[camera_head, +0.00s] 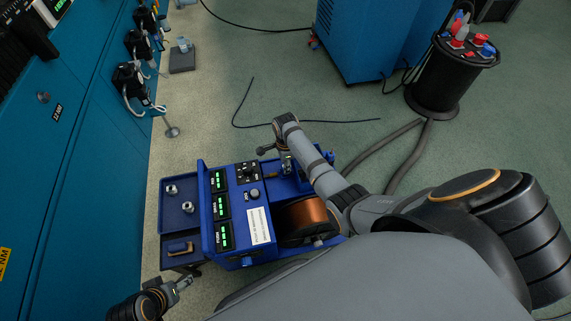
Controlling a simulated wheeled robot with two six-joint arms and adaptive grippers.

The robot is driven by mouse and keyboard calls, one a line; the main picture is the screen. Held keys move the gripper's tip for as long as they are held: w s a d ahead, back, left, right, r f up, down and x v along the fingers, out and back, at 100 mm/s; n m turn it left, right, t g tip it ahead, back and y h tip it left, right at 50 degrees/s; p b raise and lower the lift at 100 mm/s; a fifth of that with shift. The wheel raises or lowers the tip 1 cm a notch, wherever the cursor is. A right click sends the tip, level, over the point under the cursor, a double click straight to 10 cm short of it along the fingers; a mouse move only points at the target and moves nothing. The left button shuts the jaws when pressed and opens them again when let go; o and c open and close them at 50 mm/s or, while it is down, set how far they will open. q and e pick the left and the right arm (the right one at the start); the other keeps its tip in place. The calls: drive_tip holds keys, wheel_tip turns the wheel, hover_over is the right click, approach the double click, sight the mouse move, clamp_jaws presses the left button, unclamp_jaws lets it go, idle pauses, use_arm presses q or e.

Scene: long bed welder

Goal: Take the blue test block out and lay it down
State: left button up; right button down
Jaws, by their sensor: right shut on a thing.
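A blue machine unit (230,170) with green digit displays stands low in the middle of the head view. My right gripper (286,163) points down at its far right part, below my arm's wrist. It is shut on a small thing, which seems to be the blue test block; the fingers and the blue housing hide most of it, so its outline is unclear. I cannot tell whether it is clear of the housing. My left gripper (184,284) is at the lower left, just in front of the unit's side tray; its fingers are too small to judge.
The blue side tray (178,222) holds two small metal parts (187,207) and a blue and tan piece (179,248) in its near compartment. A copper coil (306,214) sits in the unit. A teal machine (75,140) borders the left.

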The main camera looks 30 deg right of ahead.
drive_tip(key=shift+r+p, duration=1.25)
drive_tip(key=shift+p, duration=0.35)
drive_tip(key=shift+r+p, duration=0.65)
drive_tip(key=shift+p, duration=0.3)
drive_tip(key=shift+f, duration=0.1)
